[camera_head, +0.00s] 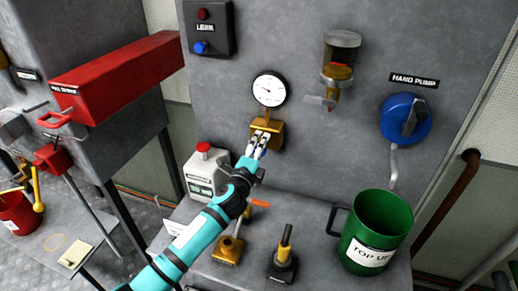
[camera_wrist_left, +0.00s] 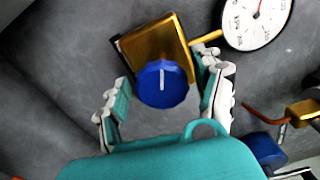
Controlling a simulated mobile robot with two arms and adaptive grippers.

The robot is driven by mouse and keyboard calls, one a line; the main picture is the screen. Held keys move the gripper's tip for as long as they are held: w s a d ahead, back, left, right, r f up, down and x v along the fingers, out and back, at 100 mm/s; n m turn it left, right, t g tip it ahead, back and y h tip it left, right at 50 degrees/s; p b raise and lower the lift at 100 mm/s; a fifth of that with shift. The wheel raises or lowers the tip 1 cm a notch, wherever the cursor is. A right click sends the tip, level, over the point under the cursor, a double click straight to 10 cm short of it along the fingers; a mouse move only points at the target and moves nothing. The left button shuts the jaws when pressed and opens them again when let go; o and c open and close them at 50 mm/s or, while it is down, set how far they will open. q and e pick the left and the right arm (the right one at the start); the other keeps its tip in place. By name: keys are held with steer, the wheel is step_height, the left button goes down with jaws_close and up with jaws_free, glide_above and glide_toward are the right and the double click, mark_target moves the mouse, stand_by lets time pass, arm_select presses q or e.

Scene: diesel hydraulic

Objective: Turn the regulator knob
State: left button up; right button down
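The regulator is a brass block (camera_wrist_left: 158,40) below a round gauge, with a blue knob (camera_wrist_left: 162,84) on its front. A pale line on the knob points nearly straight up in the wrist view. In the head view the brass block (camera_head: 267,130) shows, but the knob is hidden by my left gripper (camera_head: 258,143). In the wrist view the left gripper (camera_wrist_left: 166,80) is open, its fingers on either side of the knob. There is a gap at the left finger; the right finger is close to the block's edge. My right gripper is not in view.
The white gauge (camera_head: 269,88) sits above the regulator. A white container (camera_head: 203,168), a brass valve (camera_head: 228,249), a black-handled lever (camera_head: 283,262) and a green can (camera_head: 377,232) stand below.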

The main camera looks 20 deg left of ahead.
arm_select(q)
steer(key=s, duration=1.2)
steer(key=shift+a, duration=0.2)
